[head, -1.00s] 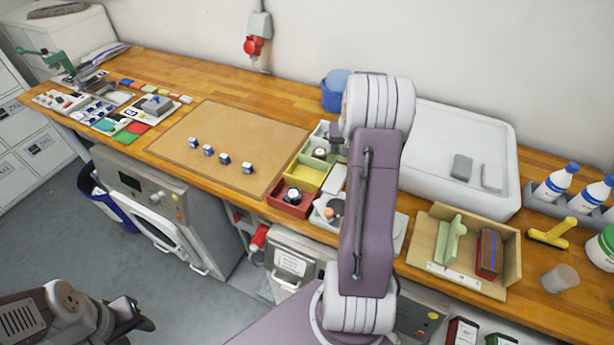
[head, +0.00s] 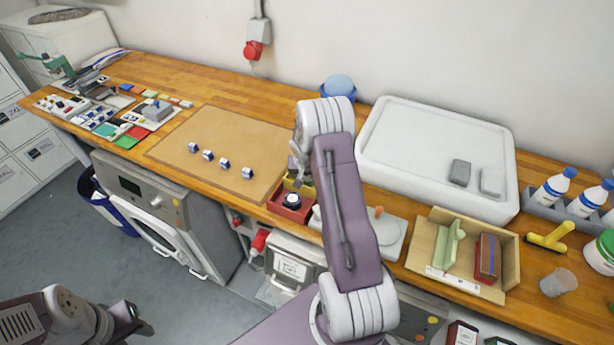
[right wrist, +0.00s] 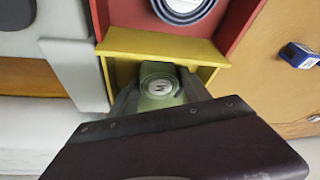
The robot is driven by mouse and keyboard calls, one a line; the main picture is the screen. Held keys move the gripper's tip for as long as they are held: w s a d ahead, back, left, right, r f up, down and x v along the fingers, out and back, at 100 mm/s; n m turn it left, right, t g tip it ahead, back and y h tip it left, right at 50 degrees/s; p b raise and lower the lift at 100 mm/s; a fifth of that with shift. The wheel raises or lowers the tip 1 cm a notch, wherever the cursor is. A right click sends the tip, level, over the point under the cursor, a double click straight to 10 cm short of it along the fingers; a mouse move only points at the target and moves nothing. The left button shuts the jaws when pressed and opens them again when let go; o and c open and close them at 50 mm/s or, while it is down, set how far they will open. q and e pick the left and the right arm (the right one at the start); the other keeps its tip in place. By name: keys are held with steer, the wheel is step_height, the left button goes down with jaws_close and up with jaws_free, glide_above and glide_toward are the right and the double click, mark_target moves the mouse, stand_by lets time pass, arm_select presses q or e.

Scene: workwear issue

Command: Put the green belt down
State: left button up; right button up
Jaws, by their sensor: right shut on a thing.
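The green belt (right wrist: 160,100), a small green roll with a pale round emblem on top, is between the fingers of my right gripper (right wrist: 158,95) in the right wrist view. My right gripper is shut on it. The belt is within the outline of the yellow bin (right wrist: 165,42); I cannot tell whether it touches the floor of the bin. In the head view my right gripper (head: 298,165) is over the yellow bin, and the belt is hidden there. My left gripper (head: 128,315) hangs at the lower left, away from the bench; its jaws are unclear.
The red bin (head: 275,204) beside the yellow one holds a dark round roll (head: 292,200). A brown mat (head: 225,125) with several small blue-and-white items lies to the left. A large white tray (head: 420,130) and a wooden box (head: 430,225) stand to the right.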

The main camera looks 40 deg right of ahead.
steer(key=shift+s+f+b, duration=0.1)
steer(key=shift+f+b, duration=0.05)
steer(key=shift+b, duration=0.15)
steer(key=o, duration=1.6)
steer(key=shift+o, duration=0.2)
steer(key=shift+r+p, duration=0.4)
steer(key=shift+r, duration=0.05)
steer(key=v, duration=1.2)
steer(key=s+a+f+n+g+y, duration=0.1)
steer(key=s+a+n, duration=0.6)
steer(key=s+a, duration=1)
steer(key=a+g+y, duration=0.1)
steer(key=a+y, duration=0.1)
steer(key=a, duration=0.2)
steer(key=shift+s+f+n, duration=0.15)
steer(key=shift+f+n, duration=0.1)
steer(key=shift+n, duration=0.15)
